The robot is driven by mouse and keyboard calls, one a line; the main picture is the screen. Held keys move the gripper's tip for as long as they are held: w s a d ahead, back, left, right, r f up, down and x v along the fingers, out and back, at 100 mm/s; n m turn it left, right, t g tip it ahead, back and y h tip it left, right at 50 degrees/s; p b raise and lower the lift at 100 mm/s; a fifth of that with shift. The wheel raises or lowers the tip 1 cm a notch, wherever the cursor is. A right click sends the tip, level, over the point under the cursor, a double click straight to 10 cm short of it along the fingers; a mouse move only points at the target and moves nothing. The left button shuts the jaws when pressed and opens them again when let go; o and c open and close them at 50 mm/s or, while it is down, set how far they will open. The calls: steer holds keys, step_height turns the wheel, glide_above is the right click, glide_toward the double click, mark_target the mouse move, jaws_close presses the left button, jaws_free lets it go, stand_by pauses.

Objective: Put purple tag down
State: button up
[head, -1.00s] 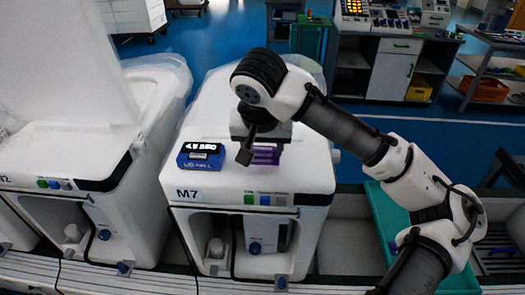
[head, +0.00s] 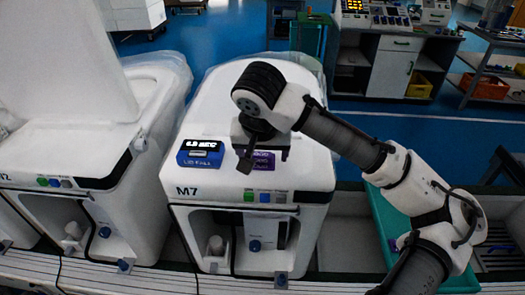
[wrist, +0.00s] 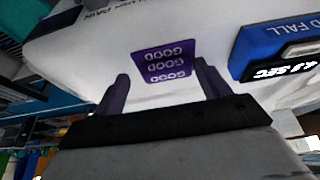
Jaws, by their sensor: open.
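The purple tag (head: 263,161) with white lettering lies on the white top of the M7 unit (head: 300,172), near its front edge. In the wrist view the tag (wrist: 165,62) reads "GOOD" several times. My gripper (wrist: 160,82) is open, its two dark fingers on either side of the tag's near edge with a gap to each. In the head view my gripper (head: 262,158) is over the tag and partly hides it. Whether the fingers touch the unit's top cannot be told.
A blue timer box (head: 200,153) with a lit display sits left of the tag; it also shows in the wrist view (wrist: 280,48). Another toilet unit (head: 70,150) with a raised lid stands at left. A teal tray (head: 388,215) is at right, below my arm.

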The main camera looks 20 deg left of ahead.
steer(key=b+v, duration=0.2)
steer(key=v, duration=1)
steer(key=shift+r, duration=0.15)
steer(key=shift+d, duration=0.15)
